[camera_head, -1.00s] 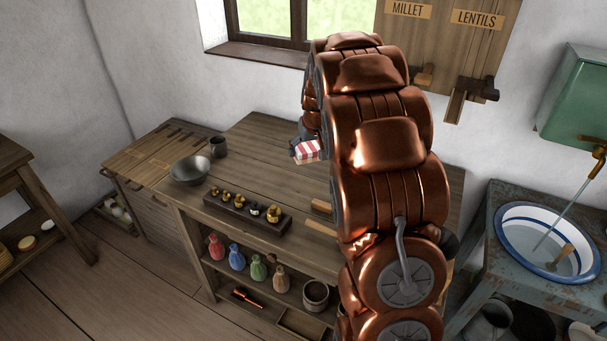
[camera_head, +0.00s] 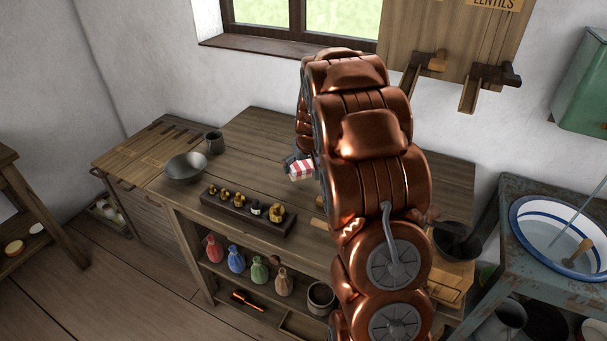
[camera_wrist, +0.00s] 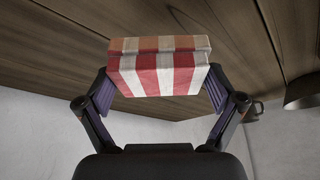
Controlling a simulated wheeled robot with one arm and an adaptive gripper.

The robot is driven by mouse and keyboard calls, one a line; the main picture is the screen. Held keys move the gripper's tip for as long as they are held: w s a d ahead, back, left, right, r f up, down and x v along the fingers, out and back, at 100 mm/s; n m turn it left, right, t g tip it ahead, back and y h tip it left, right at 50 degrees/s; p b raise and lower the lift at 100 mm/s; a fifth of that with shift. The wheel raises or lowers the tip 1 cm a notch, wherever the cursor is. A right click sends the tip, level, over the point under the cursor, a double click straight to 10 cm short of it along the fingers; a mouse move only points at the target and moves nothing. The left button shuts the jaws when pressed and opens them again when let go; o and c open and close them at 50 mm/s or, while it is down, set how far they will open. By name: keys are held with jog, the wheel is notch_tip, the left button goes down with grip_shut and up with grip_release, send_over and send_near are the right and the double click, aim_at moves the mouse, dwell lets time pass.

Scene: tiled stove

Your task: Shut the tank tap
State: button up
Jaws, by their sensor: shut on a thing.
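The green tank (camera_head: 583,85) hangs on the wall at the right edge of the head view, partly cut off. Its tap is outside the frame now. A thin pale blue stream (camera_head: 589,207) runs down into the white, blue-rimmed basin (camera_head: 520,236) below. My gripper (camera_head: 293,162) is over the wooden counter, far left of the tank, and my arm hides part of it. The packet also shows in the head view (camera_head: 301,170).
The counter (camera_head: 262,150) bears a grey bowl (camera_head: 185,168), a mug (camera_head: 214,142) and a rack of brass weights (camera_head: 240,218). A dark pot (camera_head: 455,243) stands between my arm and the blue washstand (camera_head: 513,190). Wooden dispenser chutes (camera_head: 468,95) hang on the wall. Floor is clear at lower left.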

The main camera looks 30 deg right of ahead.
aim_at(303, 174)
jog(key=shift+f+p, duration=0.4)
jog(key=shift+f, duration=1.65)
jog(key=shift+f, duration=0.2)
jog(key=o, duration=0.7)
jog(key=shift+s+r, duration=0.2)
jog(key=shift+r, duration=0.5)
jog(key=b+v, duration=0.2)
jog(key=v, duration=0.9)
jog(key=shift+a, duration=0.1)
